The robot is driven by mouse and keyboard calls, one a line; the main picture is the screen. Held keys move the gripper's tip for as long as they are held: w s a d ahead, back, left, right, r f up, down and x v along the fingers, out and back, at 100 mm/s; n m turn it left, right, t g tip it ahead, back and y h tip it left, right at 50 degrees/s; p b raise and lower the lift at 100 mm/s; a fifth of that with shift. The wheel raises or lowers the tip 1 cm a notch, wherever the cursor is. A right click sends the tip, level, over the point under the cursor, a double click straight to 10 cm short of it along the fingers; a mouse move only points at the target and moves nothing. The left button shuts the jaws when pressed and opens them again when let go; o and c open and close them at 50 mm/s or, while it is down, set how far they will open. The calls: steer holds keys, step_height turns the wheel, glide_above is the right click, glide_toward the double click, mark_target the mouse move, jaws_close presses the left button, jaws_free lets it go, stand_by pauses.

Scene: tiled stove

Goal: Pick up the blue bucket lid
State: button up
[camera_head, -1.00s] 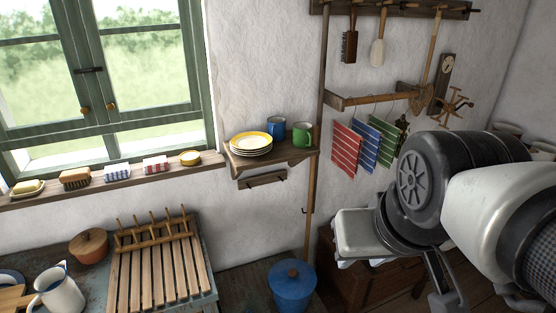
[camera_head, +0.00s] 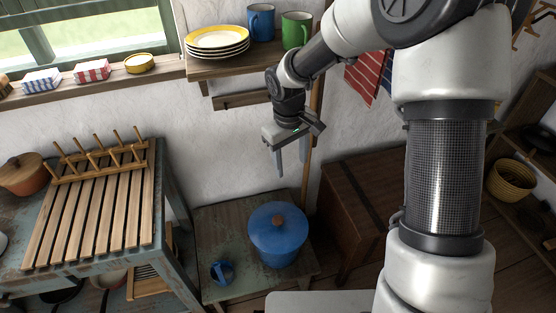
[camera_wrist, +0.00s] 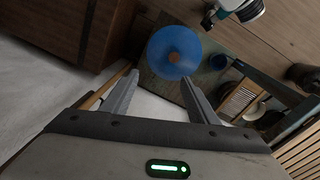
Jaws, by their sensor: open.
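The blue bucket lid (camera_head: 278,226) is round with a brown wooden knob and sits on the blue bucket (camera_head: 280,257) on a low worn table. In the wrist view the lid (camera_wrist: 173,52) shows beyond my fingertips, with its knob near the middle. My gripper (camera_head: 290,172) is open and empty. It hangs above the lid, fingers pointing down, clear of it. The fingers also show apart in the wrist view (camera_wrist: 160,80).
A small blue jug (camera_head: 222,271) stands on the low table (camera_head: 225,225) left of the bucket. A slatted drying rack (camera_head: 95,215) is at the left. A wall shelf (camera_head: 215,68) with plates and mugs is above. A wooden chest (camera_head: 355,205) stands at the right.

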steer(key=w+a+f+n+b, duration=0.15)
steer(key=a+f, duration=0.25)
steer(key=f, duration=0.7)
steer(key=b, duration=0.3)
glide_above(278, 219)
steer(key=shift+m+g+y, duration=0.25)
steer(key=shift+g+y, duration=0.05)
steer(key=shift+g, duration=0.1)
steer(key=f, duration=1)
steer(key=shift+w+f, duration=0.3)
steer(key=shift+f, duration=0.1)
steer(key=shift+s+f+b, duration=0.2)
steer(key=shift+f+b, duration=0.2)
steer(key=shift+f, duration=1.1)
steer(key=shift+s+f+b, duration=0.2)
steer(key=shift+f+b, duration=0.2)
steer(key=shift+f, duration=1.05)
steer(key=shift+c, duration=0.4)
jaws_close()
